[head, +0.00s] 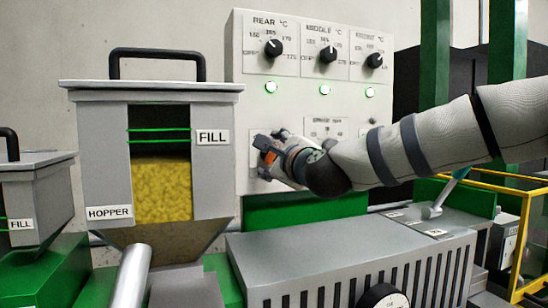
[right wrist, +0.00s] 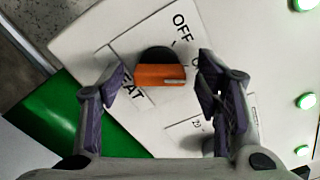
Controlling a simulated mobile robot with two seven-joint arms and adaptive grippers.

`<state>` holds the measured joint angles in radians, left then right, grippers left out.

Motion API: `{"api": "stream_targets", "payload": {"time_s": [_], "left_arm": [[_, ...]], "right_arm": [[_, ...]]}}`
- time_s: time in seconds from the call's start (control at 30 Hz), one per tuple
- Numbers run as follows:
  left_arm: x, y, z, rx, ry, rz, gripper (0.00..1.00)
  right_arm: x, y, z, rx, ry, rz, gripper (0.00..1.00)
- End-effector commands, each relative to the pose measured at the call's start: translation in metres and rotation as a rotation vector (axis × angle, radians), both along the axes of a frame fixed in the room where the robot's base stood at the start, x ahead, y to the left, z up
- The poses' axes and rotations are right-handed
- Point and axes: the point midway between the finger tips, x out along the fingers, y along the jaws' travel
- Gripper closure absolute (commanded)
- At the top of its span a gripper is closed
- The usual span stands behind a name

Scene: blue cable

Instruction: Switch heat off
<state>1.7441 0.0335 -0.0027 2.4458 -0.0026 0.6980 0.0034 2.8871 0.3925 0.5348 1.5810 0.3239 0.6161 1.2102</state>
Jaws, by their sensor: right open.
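The heat switch (right wrist: 160,75) is an orange knob on a black round base, on the white control panel (head: 240,85). In the right wrist view its labels show OFF above right, the start of another word to the right, and part of HEAT below left. A pale mark on the knob points right, towards the partly hidden label rather than OFF. My right gripper (right wrist: 158,88) is open, with one finger on each side of the knob and gaps to both. My left gripper is not in view.
Three black dials, REAR (head: 273,48), middle (head: 327,54) and right (head: 374,60), sit above lit green lamps (head: 325,90). A hopper (head: 160,95) of yellow pellets stands left of the panel. A grey slotted housing (head: 340,248) lies below.

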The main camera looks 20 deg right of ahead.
Motion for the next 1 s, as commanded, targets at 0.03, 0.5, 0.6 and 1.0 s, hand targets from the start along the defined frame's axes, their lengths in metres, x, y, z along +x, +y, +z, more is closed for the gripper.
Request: {"api": "stream_targets", "payload": {"time_s": [0.03,0.5,0.6,1.0], "left_arm": [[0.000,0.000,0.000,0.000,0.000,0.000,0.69],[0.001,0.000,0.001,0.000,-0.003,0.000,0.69],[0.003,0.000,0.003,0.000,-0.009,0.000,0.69],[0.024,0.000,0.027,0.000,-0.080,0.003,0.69]], "right_arm": [[0.000,0.000,0.000,0.000,0.000,0.000,0.42],[-0.001,0.000,0.000,-0.008,0.000,0.000,0.90],[-0.001,0.000,0.001,-0.032,-0.002,-0.001,0.90],[-0.003,0.000,0.008,-0.316,-0.018,-0.002,0.90]]}}
